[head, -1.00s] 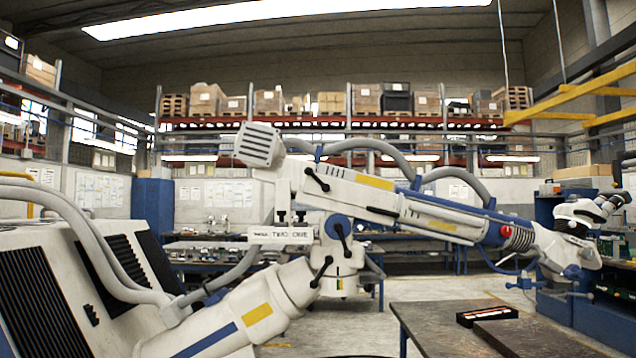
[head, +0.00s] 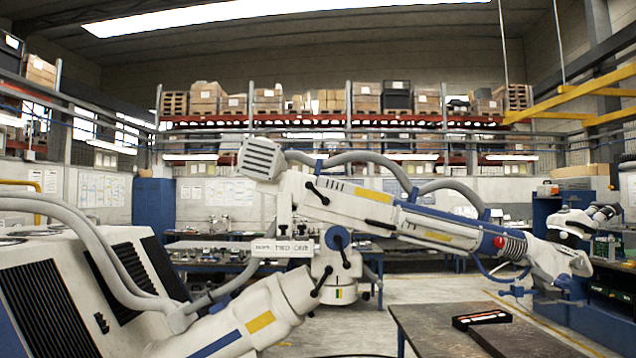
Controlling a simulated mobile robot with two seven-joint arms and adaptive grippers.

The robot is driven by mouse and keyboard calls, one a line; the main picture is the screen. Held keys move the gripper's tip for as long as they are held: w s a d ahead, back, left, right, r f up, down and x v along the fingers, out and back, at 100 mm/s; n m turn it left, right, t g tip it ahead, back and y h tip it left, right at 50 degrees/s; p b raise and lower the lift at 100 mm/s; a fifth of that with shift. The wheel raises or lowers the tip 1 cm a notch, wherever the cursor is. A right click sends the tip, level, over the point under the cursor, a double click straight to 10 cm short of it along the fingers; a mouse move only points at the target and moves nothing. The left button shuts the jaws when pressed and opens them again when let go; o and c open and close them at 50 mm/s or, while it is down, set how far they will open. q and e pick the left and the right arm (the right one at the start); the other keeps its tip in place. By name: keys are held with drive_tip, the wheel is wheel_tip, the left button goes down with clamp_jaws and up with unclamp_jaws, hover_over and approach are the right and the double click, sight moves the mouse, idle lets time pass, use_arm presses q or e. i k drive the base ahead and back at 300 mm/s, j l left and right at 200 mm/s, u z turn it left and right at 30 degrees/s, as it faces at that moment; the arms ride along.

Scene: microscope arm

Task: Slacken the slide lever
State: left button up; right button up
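The white microscope arm (head: 400,212), with blue and yellow stripes, reaches from the centre to the right. A black lever (head: 317,193) sits at its upper left, and a black handle (head: 380,225) lies along its lower side. Another black lever (head: 345,256) hangs below the blue pivot hub (head: 338,237). A further black lever (head: 321,280) is on the joint below. I cannot tell which is the slide lever, or how tight it is. The microscope head (head: 575,223) hangs at the far right. Neither of my grippers is in view.
A white cabinet with black vents (head: 45,308) and thick hoses fills the lower left. A dark-topped table (head: 430,322) with a small black tray (head: 482,319) stands at the lower right. Workbenches and a blue cabinet (head: 154,220) stand behind. Some floor is clear beyond the table.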

sight(325, 201)
drive_tip(key=i+j+z, duration=0.15)
drive_tip(key=i, duration=0.35)
drive_tip(key=i+j+z, duration=0.2)
drive_tip(key=i, duration=0.3)
